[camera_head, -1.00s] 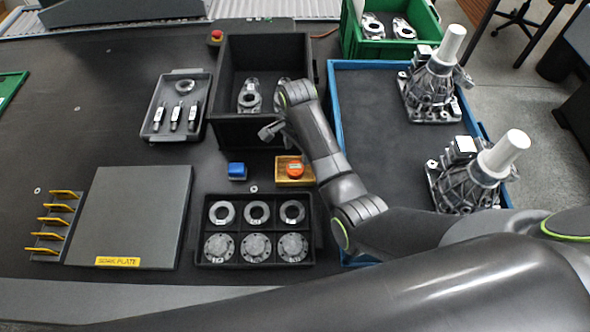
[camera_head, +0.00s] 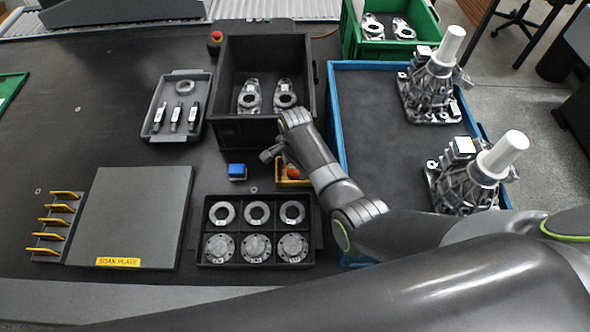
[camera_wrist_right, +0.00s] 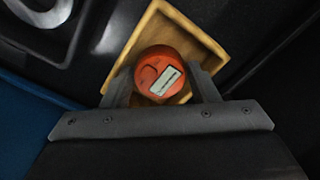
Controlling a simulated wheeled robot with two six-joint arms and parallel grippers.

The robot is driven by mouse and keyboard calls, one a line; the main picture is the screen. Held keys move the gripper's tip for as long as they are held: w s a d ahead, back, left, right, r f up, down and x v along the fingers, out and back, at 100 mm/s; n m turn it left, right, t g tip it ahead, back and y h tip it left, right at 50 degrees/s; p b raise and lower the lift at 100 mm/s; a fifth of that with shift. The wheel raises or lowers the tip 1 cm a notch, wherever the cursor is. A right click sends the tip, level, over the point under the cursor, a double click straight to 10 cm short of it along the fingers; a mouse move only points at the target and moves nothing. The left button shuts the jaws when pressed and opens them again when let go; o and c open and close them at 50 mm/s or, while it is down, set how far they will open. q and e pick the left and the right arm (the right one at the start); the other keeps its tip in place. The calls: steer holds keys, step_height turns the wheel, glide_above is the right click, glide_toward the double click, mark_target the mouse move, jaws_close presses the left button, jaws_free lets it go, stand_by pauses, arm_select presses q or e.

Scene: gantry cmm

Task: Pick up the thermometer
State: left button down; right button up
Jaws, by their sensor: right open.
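The thermometer appears to be the round orange device with a small pale display (camera_wrist_right: 163,76), sitting in a small yellow wooden tray (camera_wrist_right: 205,47). In the head view the orange device (camera_head: 293,172) is partly hidden by my right arm, and the yellow tray (camera_head: 283,182) shows around it. My right gripper (camera_head: 274,154) is at the tray, pointing down. In the wrist view its open fingers (camera_wrist_right: 163,85) stand on either side of the orange device. I cannot tell whether they touch it. My left gripper is not in view.
A blue block (camera_head: 237,171) stands just left of the tray. A black divided box (camera_head: 204,233) of metal rings and flanges lies in front. A deep black bin (camera_head: 224,70) stands behind, and a blue-rimmed tray (camera_head: 338,110) is to the right.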

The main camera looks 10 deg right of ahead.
steer(key=c, duration=0.7)
steer(key=shift+o, duration=0.2)
steer(key=shift+r, duration=0.15)
